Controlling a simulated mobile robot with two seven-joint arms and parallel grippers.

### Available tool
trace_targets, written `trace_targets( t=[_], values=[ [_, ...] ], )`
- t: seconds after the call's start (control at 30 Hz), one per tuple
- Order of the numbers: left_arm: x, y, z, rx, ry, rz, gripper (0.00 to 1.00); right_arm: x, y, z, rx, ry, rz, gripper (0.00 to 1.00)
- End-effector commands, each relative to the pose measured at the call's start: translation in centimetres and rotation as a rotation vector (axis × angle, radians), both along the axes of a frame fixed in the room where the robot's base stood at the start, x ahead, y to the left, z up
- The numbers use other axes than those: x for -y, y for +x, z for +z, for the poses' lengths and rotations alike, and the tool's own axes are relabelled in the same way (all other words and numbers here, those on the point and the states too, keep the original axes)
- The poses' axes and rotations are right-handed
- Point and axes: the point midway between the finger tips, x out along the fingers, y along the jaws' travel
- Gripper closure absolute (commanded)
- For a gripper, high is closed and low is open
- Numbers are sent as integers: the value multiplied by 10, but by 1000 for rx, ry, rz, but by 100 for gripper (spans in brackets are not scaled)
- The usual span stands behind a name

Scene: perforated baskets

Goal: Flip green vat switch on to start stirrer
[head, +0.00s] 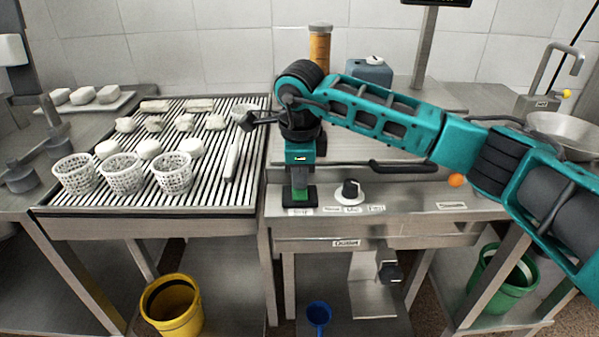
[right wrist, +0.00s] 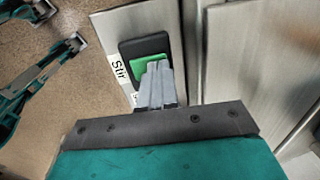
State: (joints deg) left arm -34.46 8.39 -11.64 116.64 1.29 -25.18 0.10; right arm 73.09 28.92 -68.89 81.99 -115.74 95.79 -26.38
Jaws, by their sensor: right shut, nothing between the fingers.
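The green switch (head: 299,196) sits in a black housing on the front ledge of the steel vat unit, at the middle of the head view. In the right wrist view the green switch (right wrist: 148,64) lies beside a white label reading "Stir" (right wrist: 118,68). My right gripper (head: 300,184) points down right at the switch in the head view. Its fingers (right wrist: 158,68) are shut and empty, and their tips overlap the green face in the wrist view. I cannot tell whether they touch it. My left gripper is not clearly seen in the head view.
A black knob (head: 350,190) stands just right of the switch. A black handle (head: 403,168) lies farther right. The slatted drain table (head: 200,204) on the left holds perforated baskets (head: 121,174) and white pieces. A yellow bucket (head: 172,306) stands below.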

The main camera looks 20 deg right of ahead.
Motion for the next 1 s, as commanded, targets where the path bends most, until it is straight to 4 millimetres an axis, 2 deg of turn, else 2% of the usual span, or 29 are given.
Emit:
trace_targets(
  t=[0.13,0.43,0.8,1.0],
  values=[
    [0,0,-8,-2,0,1,57,1,3,-8,1,-1,-1,100],
    [0,0,-3,-2,-1,0,57,0,2,-6,-2,-1,1,100],
    [0,1,2,1,1,-2,57,-4,-13,-4,-6,-1,3,100],
    [-1,1,2,2,3,-4,57,-4,-13,-3,-3,0,1,100]
  ],
)
